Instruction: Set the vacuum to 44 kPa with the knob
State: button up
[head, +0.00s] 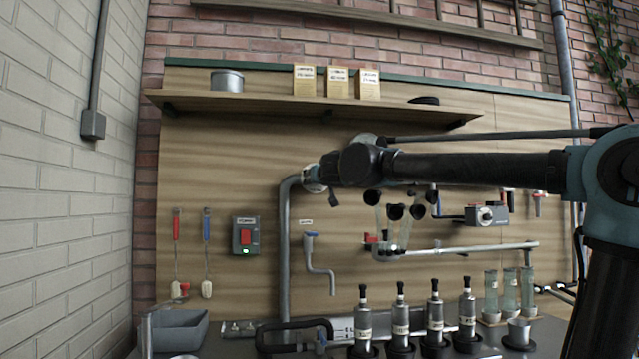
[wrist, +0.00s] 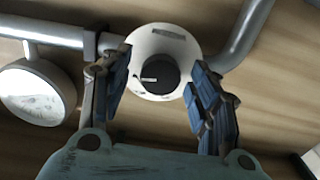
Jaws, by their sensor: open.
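The black knob (wrist: 155,75) sits on a round white regulator body (wrist: 165,42) on a grey pipe. A pale pointer mark on the knob points left in the picture. A white-faced gauge (wrist: 38,95) hangs at the left of the wrist view, and its needle and figures are too faint to read. My gripper (wrist: 161,68) is open, with one blue-padded finger on each side of the knob and a visible gap to both. In the head view a metal fitting (head: 312,178) shows at the pipe top, and my arm hides the knob and gauge.
The grey pipe (head: 285,250) runs down the wooden backboard. Hanging cups (head: 396,212) and a metal rail (head: 460,248) lie right of it, below my arm. Several capped bottles (head: 400,315) stand on the bench. A shelf (head: 270,102) runs above.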

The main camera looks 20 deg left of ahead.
jog(key=shift+c, duration=0.3)
jog(key=c, duration=1)
jog(key=shift+n, duration=0.6)
